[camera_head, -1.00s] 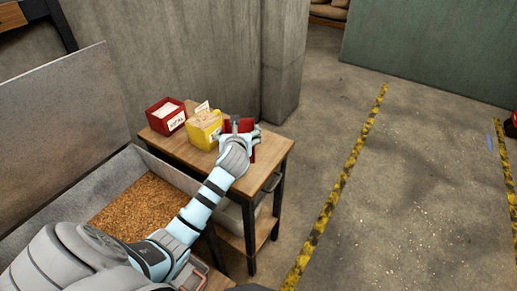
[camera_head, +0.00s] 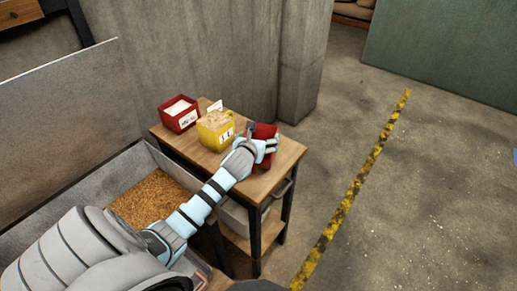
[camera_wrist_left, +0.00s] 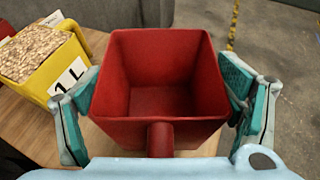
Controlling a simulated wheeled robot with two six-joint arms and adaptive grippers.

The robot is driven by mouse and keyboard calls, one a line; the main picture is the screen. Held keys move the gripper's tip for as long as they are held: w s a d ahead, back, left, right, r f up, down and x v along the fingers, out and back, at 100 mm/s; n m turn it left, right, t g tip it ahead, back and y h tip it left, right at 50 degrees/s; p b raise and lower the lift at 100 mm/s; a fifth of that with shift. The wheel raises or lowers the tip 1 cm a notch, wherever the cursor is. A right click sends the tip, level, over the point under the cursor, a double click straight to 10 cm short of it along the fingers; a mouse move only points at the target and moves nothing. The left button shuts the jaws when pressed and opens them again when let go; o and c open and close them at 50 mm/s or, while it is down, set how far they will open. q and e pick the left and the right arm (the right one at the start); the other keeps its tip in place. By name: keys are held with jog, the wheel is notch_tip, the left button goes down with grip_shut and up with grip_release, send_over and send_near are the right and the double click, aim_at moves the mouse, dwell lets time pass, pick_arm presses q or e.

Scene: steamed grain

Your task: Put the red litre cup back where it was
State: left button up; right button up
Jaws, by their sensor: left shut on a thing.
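The red litre cup (camera_head: 266,131) is in my left gripper (camera_head: 259,149), over the right part of the wooden table, to the right of the yellow box. In the left wrist view the red cup (camera_wrist_left: 160,70) is open-topped and looks empty, with a short red handle toward the wrist. The left gripper's teal-padded fingers (camera_wrist_left: 165,100) are shut on its two sides. I cannot tell whether its base touches the tabletop. My right gripper is not in view.
A yellow box (camera_head: 215,131) of grain, labelled "1 L" in the wrist view, stands close left of the cup. A red box (camera_head: 179,115) with pale contents stands farther left. The wooden table (camera_head: 284,158) has bare top at its right front. A grain bin (camera_head: 110,188) adjoins.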

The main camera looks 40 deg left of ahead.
pick_arm(q)
notch_tip(320, 180, down, 4)
jog(key=shift+r+b, duration=0.25)
jog(key=shift+b, duration=0.15)
jog(key=shift+s+r, duration=0.3)
jog(key=shift+s, duration=0.25)
jog(key=shift+f, duration=0.15)
jog(key=o, duration=1.6)
jog(key=shift+w+f, duration=0.1)
jog(key=shift+o, duration=1.1)
jog(key=shift+w, duration=0.1)
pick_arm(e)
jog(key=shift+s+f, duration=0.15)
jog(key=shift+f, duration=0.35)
